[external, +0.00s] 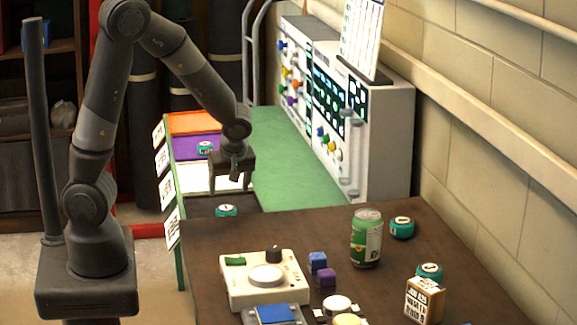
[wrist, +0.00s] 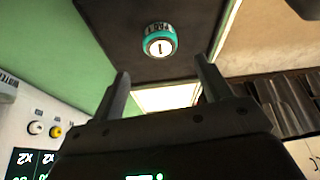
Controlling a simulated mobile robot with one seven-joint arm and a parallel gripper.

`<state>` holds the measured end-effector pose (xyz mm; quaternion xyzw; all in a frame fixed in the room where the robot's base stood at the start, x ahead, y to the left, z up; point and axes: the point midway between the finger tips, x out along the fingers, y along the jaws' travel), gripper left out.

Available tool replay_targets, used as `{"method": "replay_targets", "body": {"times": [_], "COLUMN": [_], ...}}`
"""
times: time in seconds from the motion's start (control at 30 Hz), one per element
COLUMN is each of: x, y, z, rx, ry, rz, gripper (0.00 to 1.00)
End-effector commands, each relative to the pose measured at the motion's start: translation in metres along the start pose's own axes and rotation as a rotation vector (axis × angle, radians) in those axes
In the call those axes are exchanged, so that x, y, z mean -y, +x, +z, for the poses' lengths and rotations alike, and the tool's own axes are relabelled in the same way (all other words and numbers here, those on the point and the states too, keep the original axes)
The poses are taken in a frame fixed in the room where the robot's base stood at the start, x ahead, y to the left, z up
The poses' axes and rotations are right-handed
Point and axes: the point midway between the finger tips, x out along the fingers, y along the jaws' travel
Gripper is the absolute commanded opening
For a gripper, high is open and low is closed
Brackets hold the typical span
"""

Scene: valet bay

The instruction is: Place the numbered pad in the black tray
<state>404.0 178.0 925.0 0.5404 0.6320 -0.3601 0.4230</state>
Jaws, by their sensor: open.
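A teal round pad with a white top and a number (external: 226,210) lies in the black tray (external: 243,202) at the near end of the green bench. In the wrist view the same pad (wrist: 160,41) shows a "1" and rests on the dark surface of the tray (wrist: 110,22). My gripper (external: 231,187) is open and empty, pointing down above the area of the white and black trays. In the wrist view its two fingers (wrist: 163,68) are apart, and the pad lies beyond their tips, not touching them.
White (external: 200,178), purple (external: 183,147) and orange (external: 192,122) trays lie behind; another teal pad (external: 205,148) is in the purple one. A control panel (external: 335,110) stands right. The brown table (external: 205,238) holds a can (external: 367,238), more teal pads (external: 402,228) and a box (external: 424,300).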

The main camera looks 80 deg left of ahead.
Motion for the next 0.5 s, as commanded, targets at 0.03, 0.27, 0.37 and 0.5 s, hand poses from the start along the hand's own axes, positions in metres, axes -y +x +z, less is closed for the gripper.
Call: {"method": "replay_targets", "body": {"times": [0.03,0.27,0.37,0.5], "x": [0.0,0.0,0.0,0.001], "y": [-0.009,-0.03,-0.033,-0.035], "z": [0.0,0.0,0.0,0.001], "rx": [0.001,0.001,0.0,0.005], "ry": [0.0,0.001,0.001,0.009], "rz": [0.004,0.001,0.0,0.003], "gripper": [0.71,0.71,0.71,0.71]}}
